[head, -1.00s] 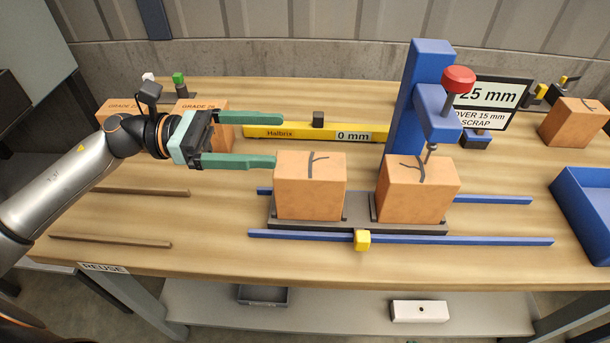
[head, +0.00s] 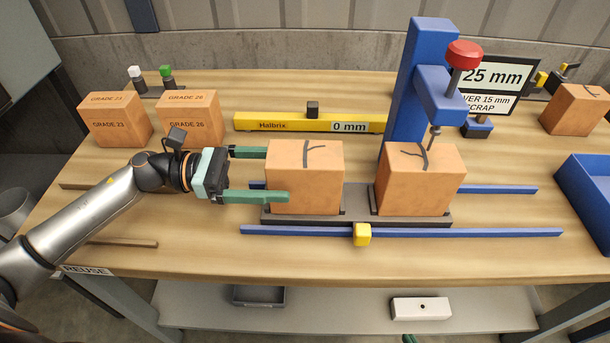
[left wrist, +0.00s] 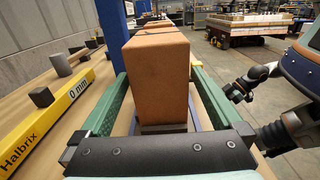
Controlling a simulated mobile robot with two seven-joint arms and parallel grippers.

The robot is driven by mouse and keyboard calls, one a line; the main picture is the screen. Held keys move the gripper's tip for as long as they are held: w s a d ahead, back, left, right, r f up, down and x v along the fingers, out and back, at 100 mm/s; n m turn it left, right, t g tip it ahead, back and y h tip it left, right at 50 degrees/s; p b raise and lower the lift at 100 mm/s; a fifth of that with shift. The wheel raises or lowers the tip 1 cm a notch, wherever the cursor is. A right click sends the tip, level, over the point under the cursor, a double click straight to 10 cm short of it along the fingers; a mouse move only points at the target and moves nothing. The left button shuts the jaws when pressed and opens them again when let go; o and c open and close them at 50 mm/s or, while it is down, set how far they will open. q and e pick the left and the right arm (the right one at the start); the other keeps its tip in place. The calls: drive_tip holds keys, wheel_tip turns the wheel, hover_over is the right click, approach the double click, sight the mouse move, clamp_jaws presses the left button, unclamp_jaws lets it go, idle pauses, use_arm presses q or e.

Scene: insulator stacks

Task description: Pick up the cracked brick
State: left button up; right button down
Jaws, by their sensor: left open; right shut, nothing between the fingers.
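Two orange bricks with dark crack lines stand upright on a dark carriage (head: 359,219): a left brick (head: 305,180) and a right brick (head: 415,185) under the blue press. My left gripper (head: 279,175) is open at the left brick, one finger near its front face and one by its back. In the left wrist view the left brick (left wrist: 160,75) stands between the two green fingers, with gaps visible. A third marked brick (head: 575,110) sits at the back right. Only a green tip of my right gripper (head: 408,339) shows at the bottom edge; it is shut and empty.
A blue press (head: 415,90) with a red knob stands behind the right brick. A yellow gauge bar (head: 310,123) reads 0 mm. A 25 mm sign (head: 495,85), a blue bin (head: 590,195) and graded bricks (head: 190,120) stand around. Blue rails (head: 400,232) flank the carriage.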

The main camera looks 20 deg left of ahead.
sight(305, 173)
use_arm(q)
drive_tip(key=x, duration=0.5)
drive_tip(key=shift+d+p, duration=0.1)
drive_tip(key=shift+p, duration=0.25)
drive_tip(key=shift+r, duration=0.1)
clamp_jaws()
idle(0.3)
